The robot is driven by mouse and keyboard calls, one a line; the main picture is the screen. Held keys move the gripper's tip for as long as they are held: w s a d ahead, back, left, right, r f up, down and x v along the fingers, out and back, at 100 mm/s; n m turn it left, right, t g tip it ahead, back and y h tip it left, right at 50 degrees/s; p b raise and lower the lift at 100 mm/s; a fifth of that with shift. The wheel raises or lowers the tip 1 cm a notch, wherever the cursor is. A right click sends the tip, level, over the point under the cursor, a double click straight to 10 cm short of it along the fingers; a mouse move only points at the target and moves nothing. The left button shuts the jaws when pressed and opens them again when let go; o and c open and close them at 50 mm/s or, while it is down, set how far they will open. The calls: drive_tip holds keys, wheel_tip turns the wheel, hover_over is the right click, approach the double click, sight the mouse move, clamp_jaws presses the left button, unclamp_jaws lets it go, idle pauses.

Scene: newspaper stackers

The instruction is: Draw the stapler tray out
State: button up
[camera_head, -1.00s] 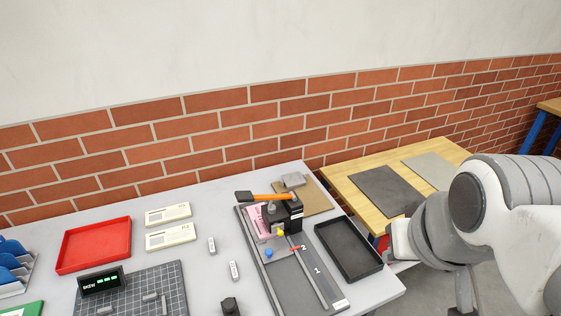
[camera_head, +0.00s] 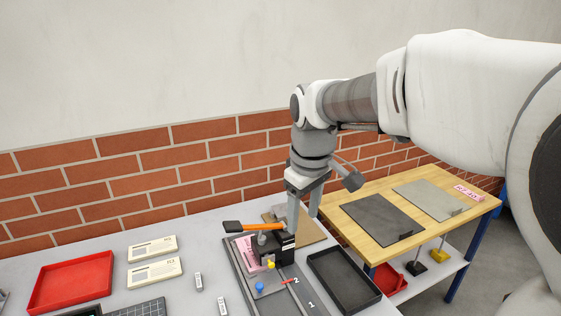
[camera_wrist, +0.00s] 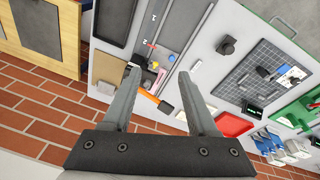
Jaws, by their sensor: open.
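The black stapler (camera_head: 281,248) with its orange lever (camera_head: 258,226) stands on a grey base board (camera_head: 302,297) near the table's right end. A pink stack (camera_head: 246,253) lies beside it. In the wrist view the orange lever (camera_wrist: 149,96) shows between my fingers. My gripper (camera_head: 303,212) points down, open and empty, above and just behind the stapler. Its two fingers also show in the wrist view (camera_wrist: 158,74), spread apart. I cannot tell the stapler's own tray from its body; a finger partly hides the stapler in the wrist view.
An empty black tray (camera_head: 346,277) lies right of the board, and a brown board (camera_head: 308,232) behind it. A red tray (camera_head: 70,280) and two cream cards (camera_head: 153,260) lie left. A wooden table (camera_head: 372,183) stands right; a brick wall (camera_head: 120,180) is behind.

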sight(259, 284)
drive_tip(key=w+a+f+n+g+b, duration=0.2)
drive_tip(key=w+a+f+n, duration=0.3)
drive_tip(key=w+a+f, duration=0.45)
drive_tip(key=f, duration=0.6)
drive_tip(key=s+f, duration=0.1)
drive_tip(key=f, duration=0.6)
drive_tip(key=a+f, duration=0.1)
drive_tip(key=f, duration=0.6)
drive_tip(key=shift+s+f, duration=0.15)
drive_tip(key=shift+s, duration=0.1)
clamp_jaws()
